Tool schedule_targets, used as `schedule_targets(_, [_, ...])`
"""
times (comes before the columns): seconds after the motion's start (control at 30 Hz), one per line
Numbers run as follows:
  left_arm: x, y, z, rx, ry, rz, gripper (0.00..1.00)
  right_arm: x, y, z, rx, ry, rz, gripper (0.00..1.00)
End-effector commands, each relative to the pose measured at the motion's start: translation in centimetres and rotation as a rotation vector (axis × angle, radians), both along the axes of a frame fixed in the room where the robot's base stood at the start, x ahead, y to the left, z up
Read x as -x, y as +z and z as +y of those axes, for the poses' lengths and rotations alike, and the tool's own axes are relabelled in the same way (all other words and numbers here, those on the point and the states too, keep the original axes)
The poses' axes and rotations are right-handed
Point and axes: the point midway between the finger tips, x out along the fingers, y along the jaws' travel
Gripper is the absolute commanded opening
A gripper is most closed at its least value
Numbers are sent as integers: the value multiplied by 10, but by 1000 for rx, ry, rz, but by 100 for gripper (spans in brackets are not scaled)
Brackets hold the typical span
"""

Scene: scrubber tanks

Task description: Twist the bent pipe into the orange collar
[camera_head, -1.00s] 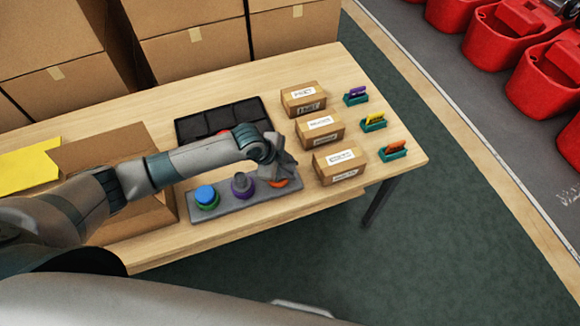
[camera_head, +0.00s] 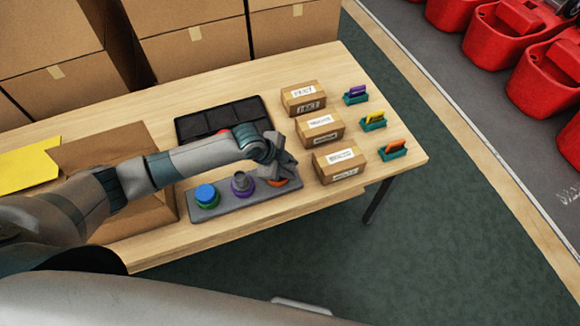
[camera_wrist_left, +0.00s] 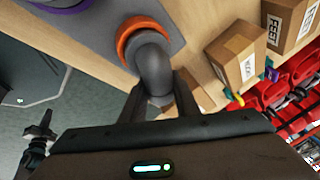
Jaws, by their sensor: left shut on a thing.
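The bent pipe (camera_wrist_left: 155,68) is a dark grey elbow. In the left wrist view its upper end meets the orange collar (camera_wrist_left: 127,42); I cannot tell how deep it sits. My left gripper (camera_wrist_left: 158,97) is shut on the pipe's lower, free end. In the head view my left gripper (camera_head: 286,173) is over the right end of the grey base plate (camera_head: 225,208) and mostly hides the pipe. The orange collar (camera_head: 277,184) shows only partly beneath it. My right gripper is in neither view.
On the plate, a blue cap (camera_head: 205,192) sits in a green collar and a grey piece (camera_head: 240,180) in a purple collar (camera_head: 243,192). A black compartment tray (camera_head: 252,108) lies behind. Labelled boxes (camera_head: 340,164) and colored brushlike pieces (camera_head: 392,150) stand to the right.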

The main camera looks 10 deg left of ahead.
Motion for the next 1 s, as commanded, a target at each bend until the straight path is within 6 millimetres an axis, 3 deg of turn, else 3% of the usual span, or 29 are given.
schedule_targets(1.0, [8, -1, 0, 0, -205, -1, 4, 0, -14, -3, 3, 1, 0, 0])
